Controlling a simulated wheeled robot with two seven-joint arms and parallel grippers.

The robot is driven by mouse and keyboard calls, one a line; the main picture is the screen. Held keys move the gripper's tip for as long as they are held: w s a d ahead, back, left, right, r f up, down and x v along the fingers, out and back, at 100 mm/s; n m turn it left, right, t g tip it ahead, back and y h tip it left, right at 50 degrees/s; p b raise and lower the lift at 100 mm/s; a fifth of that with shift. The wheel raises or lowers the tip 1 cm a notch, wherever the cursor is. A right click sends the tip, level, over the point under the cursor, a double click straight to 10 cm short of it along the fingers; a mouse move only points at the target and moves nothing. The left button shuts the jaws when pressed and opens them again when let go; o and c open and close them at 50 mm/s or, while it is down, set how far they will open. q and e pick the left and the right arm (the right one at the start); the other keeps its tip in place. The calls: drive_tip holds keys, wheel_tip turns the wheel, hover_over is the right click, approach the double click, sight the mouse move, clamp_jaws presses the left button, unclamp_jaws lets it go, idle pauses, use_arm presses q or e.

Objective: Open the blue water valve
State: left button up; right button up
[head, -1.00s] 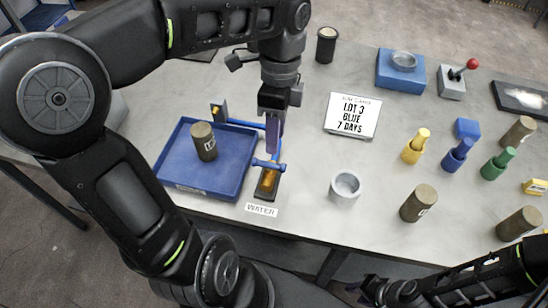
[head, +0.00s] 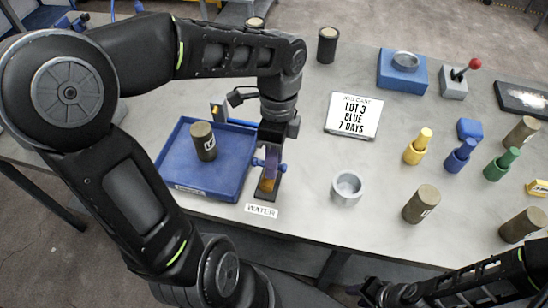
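The blue water valve (head: 258,163) stands at the right edge of the blue tray, on a brass-coloured body with a dark base (head: 266,194), behind the "WATER" label (head: 262,211). My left gripper (head: 272,160) points down right at the valve and covers most of its handle and the blue pipe. Only small blue ends show either side of the fingers. I cannot tell whether the fingers touch the handle or are shut on it. My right gripper (head: 382,293) is low at the bottom edge, off the table front, and its fingers are unclear.
The blue tray (head: 180,185) holds a dark labelled cylinder (head: 203,141). A sign (head: 352,115) reads "LOT 3 BLUE 7 DAYS". A grey cup (head: 347,187) stands right of the valve. Yellow, blue and green bottles and more cylinders are further right. The table between valve and cup is clear.

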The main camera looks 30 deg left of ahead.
use_arm(q)
clamp_jaws()
drive_tip(key=shift+n, duration=0.5)
drive_tip(key=n, duration=0.3)
drive_tip(key=shift+w+a+h, duration=0.1)
drive_tip(key=shift+w+h, duration=0.05)
drive_tip(key=shift+h, duration=0.15)
drive_tip(key=n+b, duration=0.1)
drive_tip(key=n, duration=0.2)
drive_tip(key=shift+a+t, duration=0.2)
drive_tip(key=shift+t, duration=0.2)
drive_tip(key=n, duration=0.4)
drive_tip(key=n+t+b, duration=0.1)
drive_tip(key=n, duration=0.1)
drive_tip(key=shift+w+a+h, duration=0.1)
drive_tip(key=shift+a+h, duration=0.15)
drive_tip(key=shift+h, duration=0.15)
drive_tip(key=n+t, duration=0.1)
drive_tip(key=n, duration=0.4)
drive_tip(key=shift+a+b, duration=0.2)
drive_tip(key=shift+b, duration=0.2)
drive_tip(key=shift+o, duration=0.9)
unclamp_jaws()
